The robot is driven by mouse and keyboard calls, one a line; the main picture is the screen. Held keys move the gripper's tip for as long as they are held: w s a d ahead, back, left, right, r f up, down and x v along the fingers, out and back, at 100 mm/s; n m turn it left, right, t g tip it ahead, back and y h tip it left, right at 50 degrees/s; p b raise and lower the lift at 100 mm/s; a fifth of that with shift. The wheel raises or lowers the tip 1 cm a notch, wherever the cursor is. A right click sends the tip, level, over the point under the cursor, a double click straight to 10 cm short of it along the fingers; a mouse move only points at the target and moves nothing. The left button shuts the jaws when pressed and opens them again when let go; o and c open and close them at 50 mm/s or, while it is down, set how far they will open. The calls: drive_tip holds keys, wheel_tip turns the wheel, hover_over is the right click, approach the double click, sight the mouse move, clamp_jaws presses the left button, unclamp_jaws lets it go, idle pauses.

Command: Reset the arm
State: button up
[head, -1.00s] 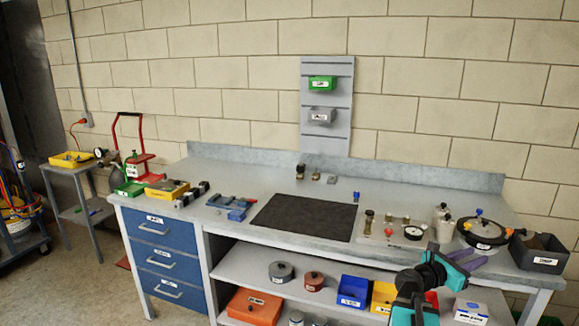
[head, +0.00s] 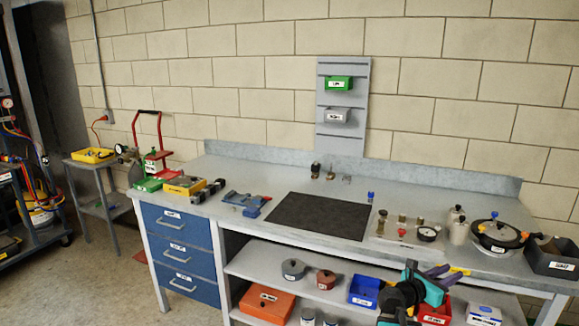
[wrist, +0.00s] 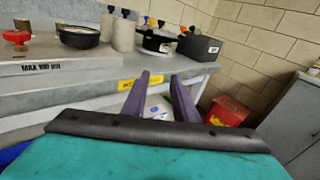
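My gripper (head: 449,269) is in front of the bench's right part, at about the height of the worktop's front edge in the head view. Its two purple fingers also show in the wrist view (wrist: 164,80). They stand apart with nothing held between them, and a white box (wrist: 157,106) shows beyond the gap. My teal and black wrist shows at the lower right of the head view and covers part of the lower shelf.
The grey worktop (head: 255,182) carries a dark mat (head: 318,216), a gauge plate (head: 394,238), a pot (head: 497,236) and a dark bin (head: 552,258) at right. A red bin (wrist: 227,111) stands beyond the bench.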

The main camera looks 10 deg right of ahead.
drive_tip(key=w+a+f+n+t+y, duration=0.35)
drive_tip(key=w+a+f+n, duration=0.35)
drive_tip(key=a+f, duration=0.3)
drive_tip(key=w+a+f+n+t+y, duration=0.3)
drive_tip(key=w+a+f+n+t, duration=0.35)
drive_tip(key=a, duration=0.55)
drive_tip(key=s+a+f+n+g+y, duration=0.1)
drive_tip(key=a+f+n+g+y, duration=0.1)
drive_tip(key=a+f+n+y, duration=1)
drive_tip(key=s+a+f+n+g, duration=0.8)
drive_tip(key=s+a+f+n, duration=0.5)
drive_tip(key=s+a+f, duration=0.7)
drive_tip(key=s+d+n+g+h, duration=0.1)
drive_tip(key=s+n+g, duration=0.3)
drive_tip(key=s, duration=0.5)
drive_tip(key=s+d+n+g, duration=0.4)
drive_tip(key=s+n+g, duration=0.1)
drive_tip(key=s+n, duration=0.3)
drive_tip(key=shift+s+d+f+h, duration=0.25)
drive_tip(key=shift+s+f+h, duration=0.1)
drive_tip(key=shift+s, duration=0.2)
